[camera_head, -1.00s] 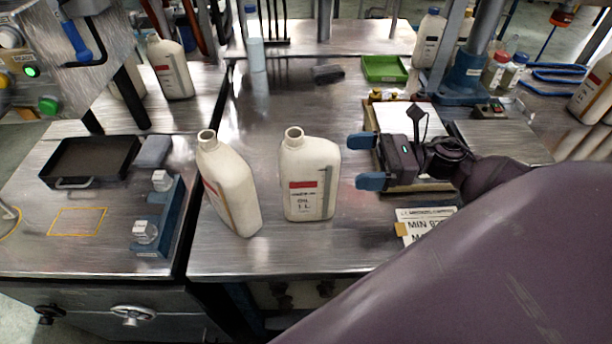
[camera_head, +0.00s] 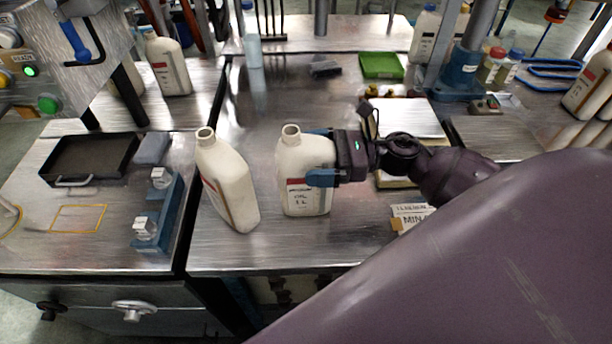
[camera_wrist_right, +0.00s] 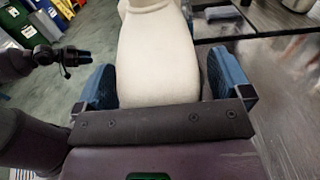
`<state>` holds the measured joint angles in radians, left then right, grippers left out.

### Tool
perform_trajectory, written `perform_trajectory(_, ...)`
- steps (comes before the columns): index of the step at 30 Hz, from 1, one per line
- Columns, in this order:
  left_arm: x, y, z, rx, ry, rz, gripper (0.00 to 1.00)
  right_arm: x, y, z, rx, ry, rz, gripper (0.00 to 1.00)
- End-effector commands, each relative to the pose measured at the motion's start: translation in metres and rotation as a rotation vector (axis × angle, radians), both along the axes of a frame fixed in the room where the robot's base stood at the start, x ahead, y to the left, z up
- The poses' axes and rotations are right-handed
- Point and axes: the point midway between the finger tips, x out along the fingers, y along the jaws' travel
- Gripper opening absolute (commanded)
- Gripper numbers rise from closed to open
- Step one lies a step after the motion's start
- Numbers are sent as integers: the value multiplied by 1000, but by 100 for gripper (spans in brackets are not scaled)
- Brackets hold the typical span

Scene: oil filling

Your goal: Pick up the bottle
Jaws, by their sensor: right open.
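A cream oil bottle (camera_head: 291,165) with a red-and-white label stands upright and uncapped on the metal table. In the right wrist view the bottle (camera_wrist_right: 157,60) lies between the two open fingers (camera_wrist_right: 160,85), with a small gap visible at the right finger. Contact at the left finger is hard to tell. The near finger hides part of the bottle's right side. My left gripper is not seen in the head view.
A board with papers (camera_head: 408,118) and a sign (camera_head: 411,216) lie right of the bottle. A green tray (camera_head: 381,66) sits at the back. A black tray (camera_head: 90,158) and a blue holder (camera_head: 158,215) are on the left table. The table's front middle is clear.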

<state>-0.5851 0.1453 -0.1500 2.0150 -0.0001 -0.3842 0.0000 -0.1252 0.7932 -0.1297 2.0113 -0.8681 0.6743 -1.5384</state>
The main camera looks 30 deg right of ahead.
Motion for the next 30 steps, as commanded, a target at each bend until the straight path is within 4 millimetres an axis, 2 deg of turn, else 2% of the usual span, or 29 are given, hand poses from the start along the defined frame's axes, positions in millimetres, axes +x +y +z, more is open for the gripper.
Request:
perform_trajectory(2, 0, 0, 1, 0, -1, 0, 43, 0, 0, 0, 0, 0, 0, 93)
perform_trajectory(14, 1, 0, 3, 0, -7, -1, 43, 0, 0, 0, 0, 0, 0, 32)
perform_trajectory(23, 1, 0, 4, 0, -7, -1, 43, 0, 0, 3, -1, -1, 0, 30)
perform_trajectory(26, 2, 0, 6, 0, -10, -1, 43, 0, 0, 11, -2, -3, 1, 30)
perform_trajectory(30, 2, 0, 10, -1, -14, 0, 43, -1, 0, 34, -3, -7, 2, 30)
